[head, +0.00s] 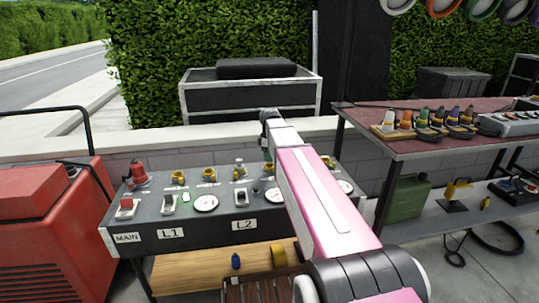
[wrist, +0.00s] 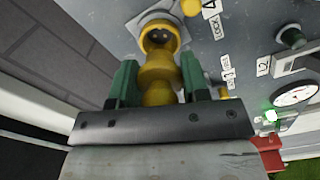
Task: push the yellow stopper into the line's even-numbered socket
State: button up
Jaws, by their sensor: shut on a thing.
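My gripper (wrist: 157,78) has green fingers shut on a yellow stopper (wrist: 158,74) in the wrist view. Just beyond the stopper is a yellow socket (wrist: 160,36) with a dark, open mouth. The stopper's end looks close to the socket's rim; whether they touch I cannot tell. A tag reading 4 (wrist: 211,8) is on the grey panel near this socket, beside another yellow part (wrist: 190,7). In the head view my gripper is mostly hidden behind my pink arm, over the panel (head: 190,232). Yellow sockets (head: 178,177) (head: 208,175) stand along the panel's back.
The panel bears gauges (head: 205,203), switches, a red plug (head: 139,175) and labels MAIN, L1 and L2 (head: 244,225). A red machine (head: 45,225) stands at left. A shelf (head: 440,140) with coloured connectors stands at right. A low wall and black case (head: 256,68) are behind.

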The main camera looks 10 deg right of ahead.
jog(key=shift+f, duration=1.6)
dwell(1.9)
jog(key=shift+r, duration=0.2)
jog(key=shift+r, duration=1.8)
jog(key=shift+f, duration=0.1)
jog(key=shift+f, duration=0.3)
jog(key=shift+f, duration=0.8)
dwell(1.3)
